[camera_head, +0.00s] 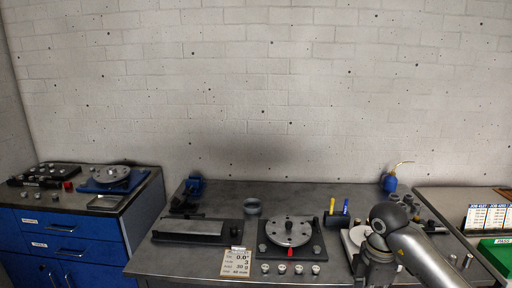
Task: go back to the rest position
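My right arm comes in from the lower right. It bends at a dark rounded joint and runs down to the bottom edge, in front of the right part of the bench; no gripper fingers show. My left arm and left gripper are not in view. A round grey rotor disc (289,231) with holes and a central knob lies on a dark base plate (316,251) in the middle of the bench (200,268). A card (236,262) with "0.0°" and other figures stands at the front left of the base.
Several small weights (290,269) line the front. A blue cabinet (60,245) is left; job cards (487,217) and green tray (499,255) are right.

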